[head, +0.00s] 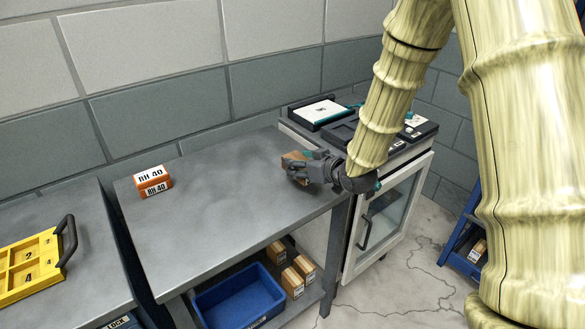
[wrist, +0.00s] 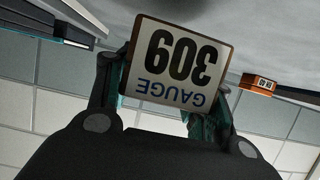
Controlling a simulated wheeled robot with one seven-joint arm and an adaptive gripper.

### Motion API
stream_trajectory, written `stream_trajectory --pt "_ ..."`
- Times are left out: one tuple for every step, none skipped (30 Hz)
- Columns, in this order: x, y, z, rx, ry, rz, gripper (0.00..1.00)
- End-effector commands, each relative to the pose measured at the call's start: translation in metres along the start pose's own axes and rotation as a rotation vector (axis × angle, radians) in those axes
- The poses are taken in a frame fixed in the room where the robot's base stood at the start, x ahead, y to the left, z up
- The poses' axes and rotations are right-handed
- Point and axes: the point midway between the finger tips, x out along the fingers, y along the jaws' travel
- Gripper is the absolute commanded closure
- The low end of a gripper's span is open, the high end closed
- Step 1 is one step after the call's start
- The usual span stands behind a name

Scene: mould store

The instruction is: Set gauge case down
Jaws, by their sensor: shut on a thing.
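The gauge case (wrist: 178,65) is a small brown block with a white label face reading "GAUGE 309", upside down in the wrist view. My gripper (wrist: 160,98) is shut on it, with one finger at each side. In the head view my gripper (head: 305,170) is at the right end of the grey workbench (head: 220,210), beside the cabinet. The gauge case (head: 290,158) shows there only in part, behind the fingers. I cannot tell whether its lower edge touches the bench top.
An orange box marked "RH 40" (head: 153,182) stands at the bench's left; bare bench lies between. A glass-door cabinet (head: 425,185) bears dark trays. A blue bin (head: 240,295) and brown boxes (head: 292,283) sit below. A yellow numbered tray (head: 30,265) is far left.

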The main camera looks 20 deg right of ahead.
Motion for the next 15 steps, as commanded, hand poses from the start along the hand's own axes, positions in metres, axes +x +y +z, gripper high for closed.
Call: stream_trajectory --pt "0.006 -0.002 -0.004 -0.001 0.002 -0.001 0.86" --pt "0.009 -0.002 -0.004 0.0 0.002 0.0 0.86" --pt "0.011 -0.002 -0.005 0.001 0.002 0.001 0.86" --pt "0.013 -0.002 -0.005 0.001 0.002 0.001 0.86" --pt "0.014 -0.002 -0.005 0.001 0.002 0.002 0.86" --pt "0.015 -0.002 -0.006 0.002 0.002 0.002 0.86" --pt "0.016 -0.002 -0.006 0.002 0.002 0.002 0.86" --pt "0.017 -0.002 -0.006 0.002 0.002 0.002 0.86" --pt "0.019 -0.003 -0.007 0.001 0.002 0.002 0.86" --pt "0.021 -0.003 -0.007 0.001 0.002 0.002 0.86" --pt "0.023 -0.004 -0.008 0.001 0.002 0.002 0.86" --pt "0.027 -0.005 -0.01 0.0 0.002 0.001 0.86" --pt "0.03 -0.005 -0.009 0.0 0.002 0.001 0.86" --pt "0.03 -0.005 -0.005 0.002 0.0 0.002 0.86" --pt "0.031 -0.004 0.0 0.002 -0.002 0.002 0.86"
